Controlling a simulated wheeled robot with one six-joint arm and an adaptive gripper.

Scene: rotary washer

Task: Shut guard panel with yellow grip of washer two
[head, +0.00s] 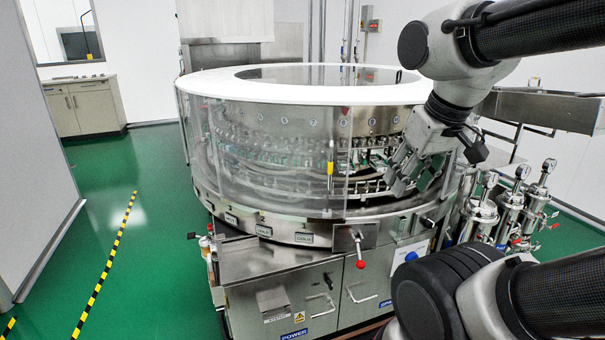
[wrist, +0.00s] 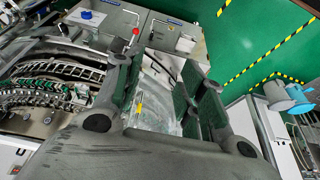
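The washer (head: 250,232) is a large round steel machine with a white top ring and clear curved guard panels. The clear guard panel (head: 268,165) has a yellow grip (head: 330,169) near its right edge. To the right of that edge, the side of the washer is uncovered and its inner racks show. My gripper (head: 402,172) is in front of this gap, to the right of the yellow grip and apart from it. In the wrist view, the yellow grip (wrist: 139,108) shows between the spread fingers of my gripper (wrist: 162,75). The fingers are open and hold nothing.
A red-knobbed lever (head: 360,263) sticks out below the washer's rim. Steel filter canisters (head: 515,205) stand at the right. A low cabinet (head: 85,105) is at the far left. The green floor (head: 140,200) at left is clear, with yellow-black tape.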

